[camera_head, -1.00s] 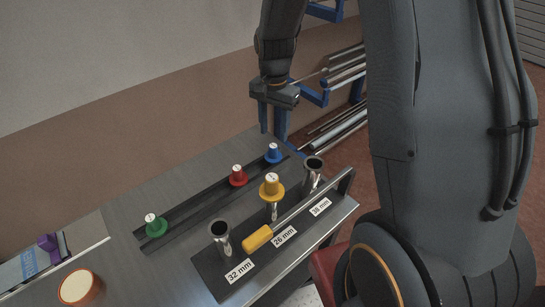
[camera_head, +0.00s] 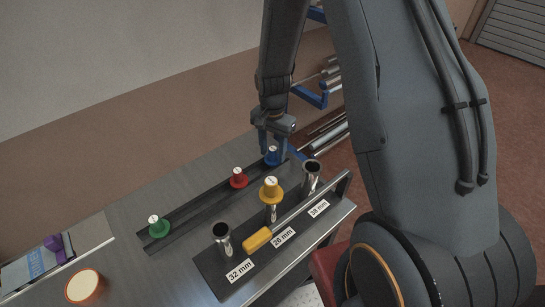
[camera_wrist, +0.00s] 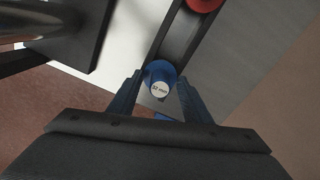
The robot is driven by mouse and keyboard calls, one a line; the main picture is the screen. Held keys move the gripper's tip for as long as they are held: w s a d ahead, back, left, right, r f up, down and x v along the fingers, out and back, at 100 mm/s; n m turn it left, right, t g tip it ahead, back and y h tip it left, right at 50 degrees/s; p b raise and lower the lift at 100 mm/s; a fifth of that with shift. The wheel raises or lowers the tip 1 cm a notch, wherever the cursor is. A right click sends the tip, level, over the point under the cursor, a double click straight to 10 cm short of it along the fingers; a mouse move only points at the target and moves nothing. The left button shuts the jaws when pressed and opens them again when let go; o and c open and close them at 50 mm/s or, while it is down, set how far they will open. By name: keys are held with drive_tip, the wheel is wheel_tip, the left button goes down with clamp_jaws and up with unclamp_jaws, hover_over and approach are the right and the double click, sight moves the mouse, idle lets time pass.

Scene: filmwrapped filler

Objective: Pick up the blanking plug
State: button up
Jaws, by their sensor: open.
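The blue plug (camera_head: 271,156) stands at the far end of the dark rail, and my gripper (camera_head: 272,147) is right over it, partly hiding it. The jaws are open, one finger on each side. I cannot tell whether they touch it. A red plug (camera_head: 239,178) and a green plug (camera_head: 158,227) stand farther along the rail. A yellow plug (camera_head: 271,189) sits on the middle tube, above the 26 mm label.
Open metal tubes stand at the 32 mm label (camera_head: 222,237) and the 38 mm label (camera_head: 311,175). A yellow-handled tool (camera_head: 257,239) lies between the tubes. An orange-rimmed round thing (camera_head: 84,287) stands front left.

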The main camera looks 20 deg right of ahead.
clamp_jaws()
drive_tip(key=shift+r, duration=0.1)
